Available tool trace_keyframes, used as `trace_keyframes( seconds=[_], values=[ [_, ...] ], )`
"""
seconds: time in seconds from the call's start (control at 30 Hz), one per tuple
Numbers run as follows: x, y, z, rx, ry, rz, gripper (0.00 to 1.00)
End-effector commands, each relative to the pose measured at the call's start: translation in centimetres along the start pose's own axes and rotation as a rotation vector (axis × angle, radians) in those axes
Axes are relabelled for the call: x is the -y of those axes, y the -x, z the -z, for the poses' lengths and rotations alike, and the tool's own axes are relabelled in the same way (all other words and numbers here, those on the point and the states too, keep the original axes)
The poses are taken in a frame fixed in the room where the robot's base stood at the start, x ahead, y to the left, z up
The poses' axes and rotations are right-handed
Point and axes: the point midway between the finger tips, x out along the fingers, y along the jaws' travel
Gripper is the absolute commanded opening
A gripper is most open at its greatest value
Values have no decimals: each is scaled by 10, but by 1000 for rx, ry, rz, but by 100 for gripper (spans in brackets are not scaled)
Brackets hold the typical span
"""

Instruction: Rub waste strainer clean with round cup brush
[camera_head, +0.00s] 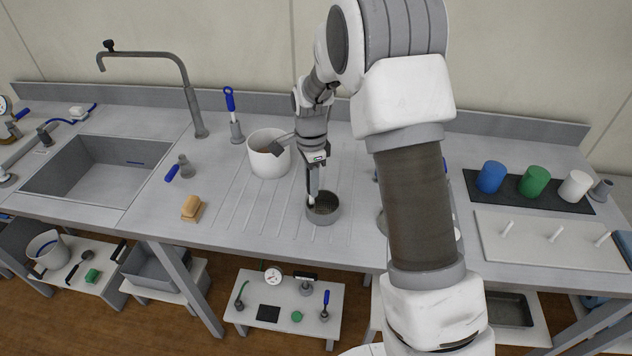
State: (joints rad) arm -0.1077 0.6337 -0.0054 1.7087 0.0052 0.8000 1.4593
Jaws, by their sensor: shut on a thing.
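The waste strainer (326,214) looks like a short round grey cup with a brown, dirty inside, at the middle of the ribbed drainboard. My gripper (312,202) points down at its left rim and appears shut on that rim; the fingertips are small here. I cannot tell whether the strainer rests on the board or hangs just above it. A brush with a blue handle and grey round head (184,167) lies to the left, near the sink. Another blue-handled tool (232,108) stands upright behind it, with a grey base. Which one is the round cup brush is unclear.
A white pot (268,160) stands close behind and left of the strainer. The sink (95,175) is far left. Blue, green and white cups stand on a dark mat (575,203) at right. My arm hides the counter right of centre.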

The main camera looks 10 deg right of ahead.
Motion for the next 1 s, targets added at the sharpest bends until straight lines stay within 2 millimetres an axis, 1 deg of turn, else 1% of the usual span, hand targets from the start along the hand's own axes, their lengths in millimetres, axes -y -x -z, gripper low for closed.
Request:
trace_keyframes(
  seconds=[0.23,0.53,0.83,1.0],
  values=[
    [1,-4,2,-1,-2,1,0],
    [0,-4,4,-1,-2,0,0],
    [-10,-2,24,-2,-3,-2,0],
    [-11,-2,27,-2,-1,-2,0]
  ],
)
